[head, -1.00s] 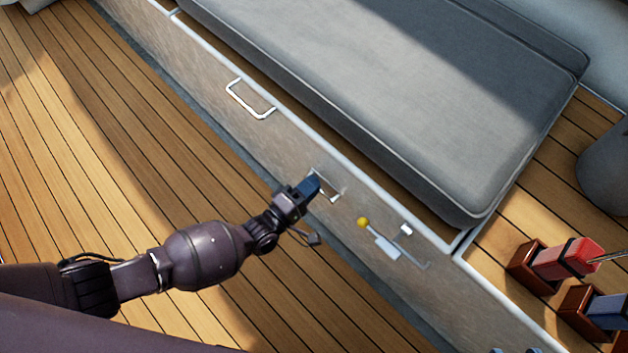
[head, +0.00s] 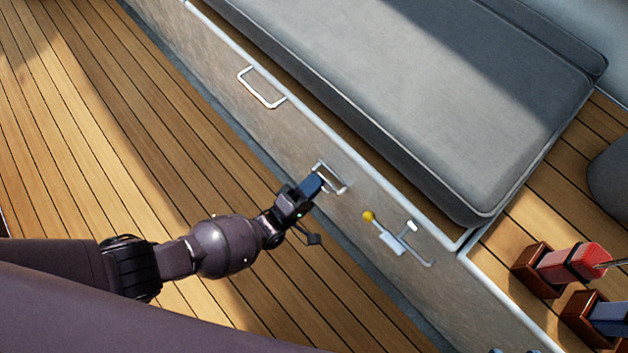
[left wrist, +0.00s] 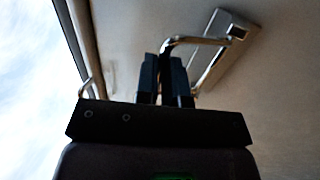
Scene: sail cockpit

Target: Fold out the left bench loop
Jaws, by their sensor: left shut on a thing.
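The small metal bench loop (head: 330,177) sits on the speckled front panel of the bench, below the grey cushion. My left gripper (head: 313,183) is at the left part of the loop, its dark fingers shut on the bar. In the left wrist view the loop (left wrist: 200,41) stands out at an angle from its metal plate, and its near end passes between the closed fingers of the gripper (left wrist: 163,68). The fingers hide part of the bar.
A larger fixed handle (head: 262,88) is further up the panel. A lever with a yellow knob (head: 368,216) is close to the right of the loop. Brown holders (head: 535,268) with red and blue items stand at right. The wooden floor (head: 120,150) is clear.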

